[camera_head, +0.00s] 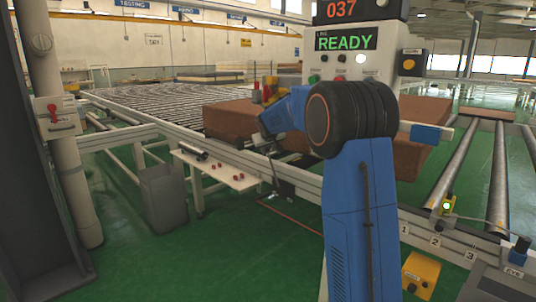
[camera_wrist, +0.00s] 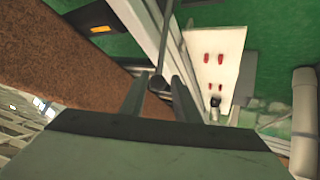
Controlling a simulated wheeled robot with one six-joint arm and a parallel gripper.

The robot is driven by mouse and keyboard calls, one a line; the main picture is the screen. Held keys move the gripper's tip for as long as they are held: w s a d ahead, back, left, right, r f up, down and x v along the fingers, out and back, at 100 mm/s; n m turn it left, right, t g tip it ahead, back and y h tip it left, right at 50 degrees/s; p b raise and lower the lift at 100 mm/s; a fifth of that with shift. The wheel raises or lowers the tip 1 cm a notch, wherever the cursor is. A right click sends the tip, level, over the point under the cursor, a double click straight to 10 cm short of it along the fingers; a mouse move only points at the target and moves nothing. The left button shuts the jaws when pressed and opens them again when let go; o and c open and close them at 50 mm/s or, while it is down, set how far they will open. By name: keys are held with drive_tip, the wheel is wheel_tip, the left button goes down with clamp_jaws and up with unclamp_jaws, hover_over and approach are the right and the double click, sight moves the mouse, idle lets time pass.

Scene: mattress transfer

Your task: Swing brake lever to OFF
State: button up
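In the wrist view a thin dark rod with a rounded black knob (camera_wrist: 158,84) reaches in between the two fingers of my gripper (camera_wrist: 160,90); it looks like the brake lever. The fingers stand apart, one on each side of the knob, with a gap visible, so my gripper is open. In the head view my gripper (camera_head: 266,142) is small and partly hidden by my blue arm, close to the conveyor's front rail. The lever's base and any ON or OFF marking cannot be made out.
A brown block (camera_head: 230,118) lies on the roller conveyor beside my gripper. A white shelf (camera_head: 218,172) with red items juts from the frame, also visible in the wrist view (camera_wrist: 228,50). A grey bin (camera_head: 163,195) stands below.

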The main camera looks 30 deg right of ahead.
drive_tip(key=v, duration=1)
drive_tip(key=shift+r, duration=0.3)
drive_tip(key=shift+s, duration=0.1)
drive_tip(key=s+a+f+g+y, duration=0.1)
drive_tip(key=s+a, duration=0.2)
drive_tip(key=s, duration=0.6)
drive_tip(key=s+a+f, duration=0.1)
drive_tip(key=s+a, duration=0.3)
drive_tip(key=s, duration=0.5)
drive_tip(key=s+a+f+g+y, duration=0.1)
drive_tip(key=s+a+f, duration=0.15)
drive_tip(key=s, duration=0.65)
drive_tip(key=s+a+f, duration=0.2)
drive_tip(key=s+f, duration=0.2)
drive_tip(key=s, duration=0.5)
drive_tip(key=s+a+f+g+y, duration=0.1)
drive_tip(key=s+a+f, duration=0.2)
drive_tip(key=s, duration=0.6)
drive_tip(key=s+a+f+n+g+y, duration=0.1)
drive_tip(key=s+a+f, duration=0.1)
drive_tip(key=s+f, duration=0.4)
drive_tip(key=s, duration=0.3)
drive_tip(key=shift+a, duration=0.15)
